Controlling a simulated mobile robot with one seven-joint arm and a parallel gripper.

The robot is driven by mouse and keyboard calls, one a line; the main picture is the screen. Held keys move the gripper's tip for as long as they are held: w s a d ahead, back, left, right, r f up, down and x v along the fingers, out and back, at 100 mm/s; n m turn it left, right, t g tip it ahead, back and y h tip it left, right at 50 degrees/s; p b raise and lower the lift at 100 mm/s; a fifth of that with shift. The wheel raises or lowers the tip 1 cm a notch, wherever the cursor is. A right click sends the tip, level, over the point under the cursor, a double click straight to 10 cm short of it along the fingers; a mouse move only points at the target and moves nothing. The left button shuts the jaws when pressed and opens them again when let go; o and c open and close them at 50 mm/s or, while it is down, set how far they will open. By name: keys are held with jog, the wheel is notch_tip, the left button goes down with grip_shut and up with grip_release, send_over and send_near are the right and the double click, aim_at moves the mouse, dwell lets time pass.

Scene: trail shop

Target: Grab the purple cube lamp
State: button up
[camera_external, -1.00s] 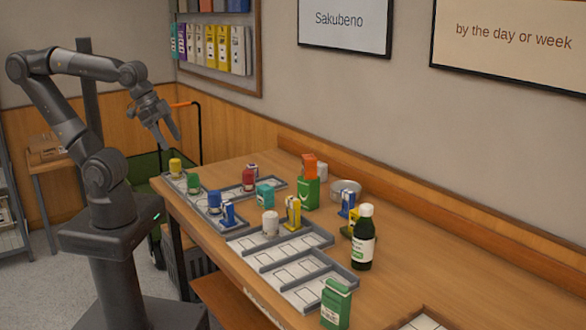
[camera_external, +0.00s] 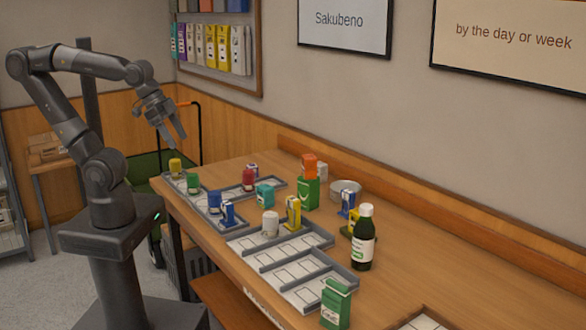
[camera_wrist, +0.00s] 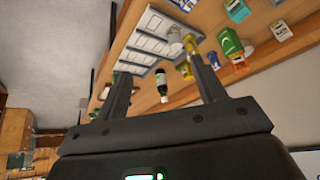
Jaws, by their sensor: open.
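No clearly purple cube lamp can be made out in either view. A teal box-shaped item (camera_external: 265,195) stands nearer the middle of the table. My gripper (camera_external: 177,141) is open and empty, above the far left end of the table, over the yellow-topped item (camera_external: 175,166). In the wrist view, my gripper's two fingers (camera_wrist: 160,82) are spread apart with nothing held between them.
Grey divided trays (camera_external: 305,270) line the table's front. A dark bottle (camera_external: 363,238), a green box (camera_external: 336,304), an orange item on a green box (camera_external: 309,193) and a round tin (camera_external: 346,187) stand on it. The back right of the table is clear.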

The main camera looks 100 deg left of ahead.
jog(key=w+a+f+n+g+y, duration=0.1)
jog(key=w+a+f+n+y, duration=0.1)
jog(key=w+a, duration=0.8)
jog(key=n+g, duration=0.1)
jog(key=n, duration=0.4)
send_near(252, 164)
jog(key=f, duration=0.2)
jog(key=x, duration=1)
jog(key=shift+w+a, duration=0.3)
jog(key=shift+a, duration=0.05)
jog(key=shift+c, duration=0.4)
jog(key=c, duration=1)
